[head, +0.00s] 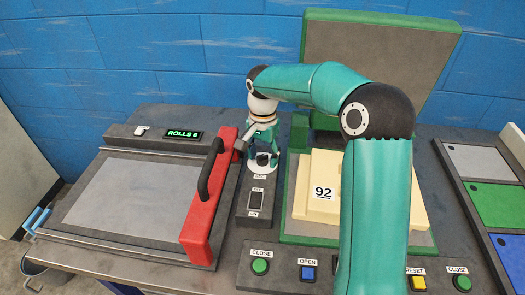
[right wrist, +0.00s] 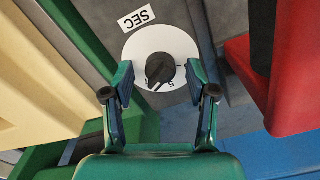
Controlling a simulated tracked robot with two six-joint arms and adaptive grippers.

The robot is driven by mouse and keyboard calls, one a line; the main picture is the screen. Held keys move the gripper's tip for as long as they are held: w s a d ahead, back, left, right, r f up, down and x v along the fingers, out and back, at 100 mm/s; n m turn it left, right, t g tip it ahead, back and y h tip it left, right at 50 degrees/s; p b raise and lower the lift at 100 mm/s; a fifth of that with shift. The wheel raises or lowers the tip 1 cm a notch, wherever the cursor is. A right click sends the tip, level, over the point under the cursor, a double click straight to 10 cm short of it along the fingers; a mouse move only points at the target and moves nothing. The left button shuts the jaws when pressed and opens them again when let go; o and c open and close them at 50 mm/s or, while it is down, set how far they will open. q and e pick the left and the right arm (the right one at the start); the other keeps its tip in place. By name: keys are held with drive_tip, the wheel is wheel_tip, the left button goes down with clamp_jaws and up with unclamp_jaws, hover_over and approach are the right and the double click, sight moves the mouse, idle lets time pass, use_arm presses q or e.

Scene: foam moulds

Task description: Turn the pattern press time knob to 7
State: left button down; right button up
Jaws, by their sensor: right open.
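The time knob (right wrist: 160,69) is a small dark knob on a white round dial (right wrist: 177,45) under a "SEC" label (right wrist: 136,18) in the right wrist view. Its dial numbers are too small or covered to read surely. In the head view the knob (head: 263,159) sits on the dark strip between the red-handled machine and the green press. My right gripper (right wrist: 160,85) is open, with one finger on each side of the knob. I cannot tell whether the fingers touch it. In the head view the right gripper (head: 258,150) is above the dial. My left gripper is not in view.
The red bar with a black handle (head: 209,185) stands left of the knob. The green press (head: 430,236) holds a cream block (head: 320,212) marked 92 on the right. A rocker switch (head: 256,200) is below the dial. Several push buttons line the front, including green CLOSE (head: 260,266).

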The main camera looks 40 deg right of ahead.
sight(263, 155)
wheel_tip(263, 155, up, 12)
idle(0.5)
drive_tip(key=shift+f, duration=0.1)
idle(0.4)
